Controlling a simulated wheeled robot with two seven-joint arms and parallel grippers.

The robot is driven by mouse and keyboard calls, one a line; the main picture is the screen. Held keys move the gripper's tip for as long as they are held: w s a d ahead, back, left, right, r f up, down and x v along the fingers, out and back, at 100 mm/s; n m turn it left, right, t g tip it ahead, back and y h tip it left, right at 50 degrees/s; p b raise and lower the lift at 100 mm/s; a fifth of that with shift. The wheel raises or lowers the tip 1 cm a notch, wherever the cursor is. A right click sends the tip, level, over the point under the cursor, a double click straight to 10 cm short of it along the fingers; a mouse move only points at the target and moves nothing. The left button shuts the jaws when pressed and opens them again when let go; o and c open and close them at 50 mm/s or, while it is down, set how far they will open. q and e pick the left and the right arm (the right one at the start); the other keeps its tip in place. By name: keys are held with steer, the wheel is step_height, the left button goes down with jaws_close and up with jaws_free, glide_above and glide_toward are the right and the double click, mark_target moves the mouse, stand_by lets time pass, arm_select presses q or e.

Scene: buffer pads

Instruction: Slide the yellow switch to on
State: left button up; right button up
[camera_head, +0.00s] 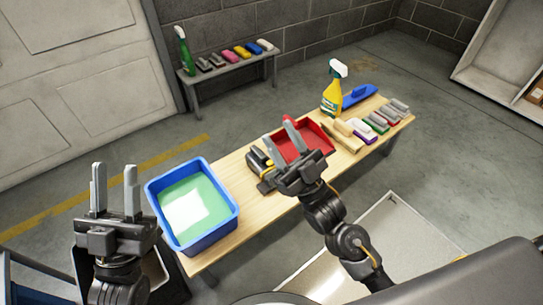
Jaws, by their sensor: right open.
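A black and yellow tool (259,164) lies on the wooden table, just left of the red tray. It is partly hidden by my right gripper, and I cannot make out a yellow switch on it. My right gripper (279,134) is over the table, in front of the tool and the red tray, with its fingers apart and nothing seen between them. I cannot tell whether it touches the tool. My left gripper (115,170) is open and empty, fingers pointing up, left of the blue tub.
The blue tub (207,238) holds green and white contents at the table's near end. A red tray (318,146), yellow spray bottle (332,98), blue tool (360,95) and several brushes or pads (387,117) crowd the far end. A bench (226,69) stands by the wall.

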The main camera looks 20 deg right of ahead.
steer(key=w+f+g+h+p, duration=0.2)
steer(key=w+f+g+h, duration=0.1)
steer(key=w+f, duration=0.2)
arm_select(q)
step_height(320, 180, down, 13)
steer(key=s+d+g+y+p, duration=0.15)
steer(key=g+y+p, duration=0.35)
steer(key=g, duration=0.7)
arm_select(e)
steer(key=m+g+h, duration=0.3)
steer(key=g+h, duration=0.3)
steer(key=g, duration=0.2)
glide_toward(270, 163)
steer(key=b+x, duration=0.3)
steer(key=x, duration=0.3)
steer(key=shift+w+f+b, duration=0.25)
steer(key=shift+b, duration=0.1)
arm_select(q)
steer(key=d+r+m+t+h, duration=0.1)
steer(key=d+r+t+h, duration=0.2)
steer(key=r+t+h, duration=0.3)
steer(key=shift+s+r+t, duration=0.3)
steer(key=shift+s+r, duration=0.15)
steer(key=shift+r, duration=1.6)
arm_select(e)
steer(key=shift+w+a+f, duration=0.1)
steer(key=shift+w+a, duration=0.15)
steer(key=shift+w, duration=0.25)
steer(key=shift+c, duration=0.4)
jaws_close()
